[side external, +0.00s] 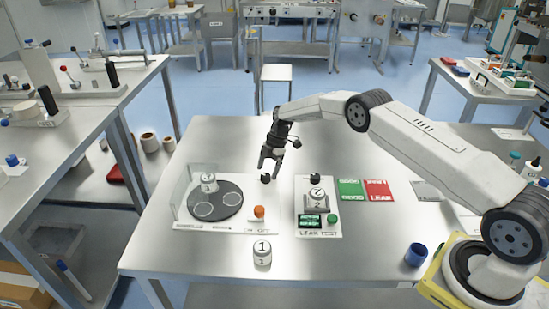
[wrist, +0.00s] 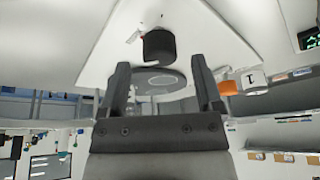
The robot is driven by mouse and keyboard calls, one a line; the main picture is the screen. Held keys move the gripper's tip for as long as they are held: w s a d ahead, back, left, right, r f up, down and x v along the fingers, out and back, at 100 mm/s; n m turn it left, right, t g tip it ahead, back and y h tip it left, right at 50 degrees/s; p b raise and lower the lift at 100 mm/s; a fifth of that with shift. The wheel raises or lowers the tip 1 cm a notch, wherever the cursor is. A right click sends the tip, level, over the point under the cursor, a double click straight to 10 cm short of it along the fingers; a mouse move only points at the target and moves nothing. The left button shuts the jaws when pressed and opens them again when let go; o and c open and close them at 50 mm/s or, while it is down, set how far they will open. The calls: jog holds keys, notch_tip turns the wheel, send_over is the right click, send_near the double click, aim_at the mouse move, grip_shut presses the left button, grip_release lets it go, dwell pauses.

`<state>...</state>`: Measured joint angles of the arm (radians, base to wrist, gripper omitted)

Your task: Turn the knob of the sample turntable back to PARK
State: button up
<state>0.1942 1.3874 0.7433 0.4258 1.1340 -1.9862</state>
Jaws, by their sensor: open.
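The sample turntable is a white plate (side external: 182,219) with a dark round disc (side external: 215,200); the disc also shows in the wrist view (wrist: 165,80). A black knob (side external: 265,178) sits at the plate's back right corner. In the wrist view this knob (wrist: 158,45) is a short black cylinder ahead of my fingertips, between their lines. A small mark beside it is too blurred to read. My gripper (side external: 271,164) points down just above the knob, open and empty; its two fingers (wrist: 160,75) are apart.
An orange knob (side external: 259,212) is at the plate's front right. A jar marked 1 (side external: 262,252) stands in front. The leak test unit (side external: 338,231) at right has its own black knob (side external: 314,178). A blue cup (side external: 416,254) is near the front edge.

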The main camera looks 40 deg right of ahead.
jog(key=shift+v, duration=2.95)
jog(key=s+a+r+m+t+h, duration=0.1)
jog(key=s+a+r+m+h, duration=0.3)
jog(key=s+r+m, duration=0.75)
jog(key=s+a+m+t, duration=0.1)
jog(key=s+a+m, duration=0.2)
jog(key=s, duration=1.8)
jog(key=m, duration=0.3)
jog(key=shift+s+a+f+m+t, duration=0.2)
jog(key=shift+f+m+t, duration=0.05)
jog(key=shift+m+t, duration=0.1)
